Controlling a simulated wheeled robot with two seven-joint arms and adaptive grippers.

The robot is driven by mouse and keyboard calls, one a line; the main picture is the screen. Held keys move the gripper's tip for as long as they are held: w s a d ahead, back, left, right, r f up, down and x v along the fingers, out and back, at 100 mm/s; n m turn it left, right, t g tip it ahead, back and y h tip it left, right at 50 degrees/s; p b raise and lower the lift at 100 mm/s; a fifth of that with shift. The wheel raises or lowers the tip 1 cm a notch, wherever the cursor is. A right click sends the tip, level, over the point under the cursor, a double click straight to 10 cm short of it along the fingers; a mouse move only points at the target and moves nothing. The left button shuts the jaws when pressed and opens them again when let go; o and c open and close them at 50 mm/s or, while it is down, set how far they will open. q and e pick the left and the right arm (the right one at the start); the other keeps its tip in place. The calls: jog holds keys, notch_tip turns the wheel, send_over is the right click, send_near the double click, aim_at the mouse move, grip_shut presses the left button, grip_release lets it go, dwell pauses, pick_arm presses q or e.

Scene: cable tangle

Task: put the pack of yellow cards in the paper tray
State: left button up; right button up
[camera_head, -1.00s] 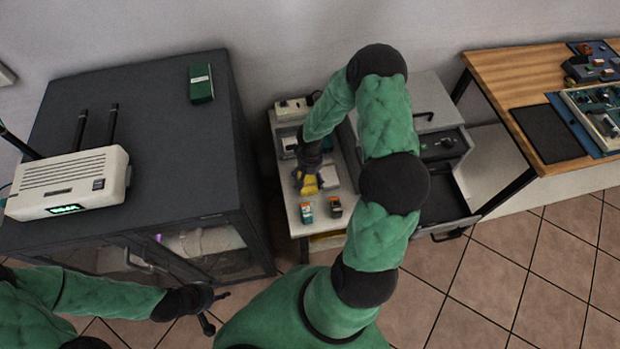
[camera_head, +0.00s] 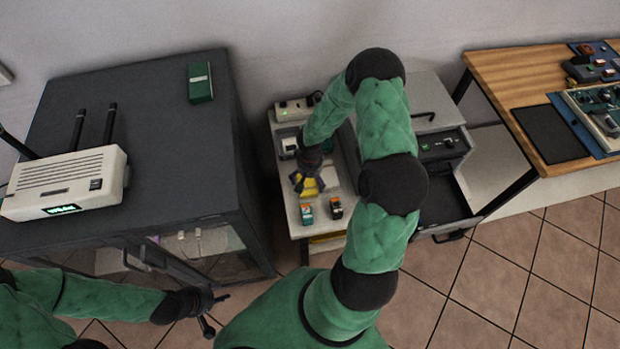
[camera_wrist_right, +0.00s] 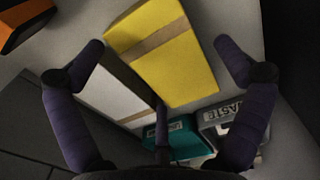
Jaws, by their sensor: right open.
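The pack of yellow cards (camera_head: 306,190) lies on the pale top of a small cart, partly hidden by my right gripper (camera_head: 308,182). In the right wrist view, the pack (camera_wrist_right: 168,62) is yellow with a brown band. My right gripper (camera_wrist_right: 165,62) is open, its fingers apart on either side of the pack with gaps showing. A teal tray (camera_wrist_right: 185,138) and a grey tray marked "WASTE" (camera_wrist_right: 228,118) show below it. The teal tray's label is unreadable, so I cannot tell which is the paper tray. My left gripper (camera_head: 218,311) is open and empty at lower left.
A dark cabinet (camera_head: 170,150) with a white router (camera_head: 66,183) stands left. An open drawer (camera_head: 445,205) is at right.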

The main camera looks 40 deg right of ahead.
jog(key=shift+r, duration=0.25)
notch_tip(320, 180, up, 11)
jog(key=p, duration=0.4)
jog(key=shift+p, duration=0.3)
jog(key=shift+r, duration=0.3)
jog(key=shift+c, duration=0.5)
jog(key=b, duration=0.5)
send_over(310, 180)
jog(key=w, duration=0.1)
notch_tip(310, 180, down, 8)
jog(key=shift+d+r, duration=0.1)
jog(key=shift+r, duration=0.1)
notch_tip(310, 180, down, 5)
jog(key=shift+s+d+f+b, duration=0.1)
jog(key=shift+s+b, duration=0.05)
jog(key=shift+b, duration=1.1)
jog(key=c, duration=1.1)
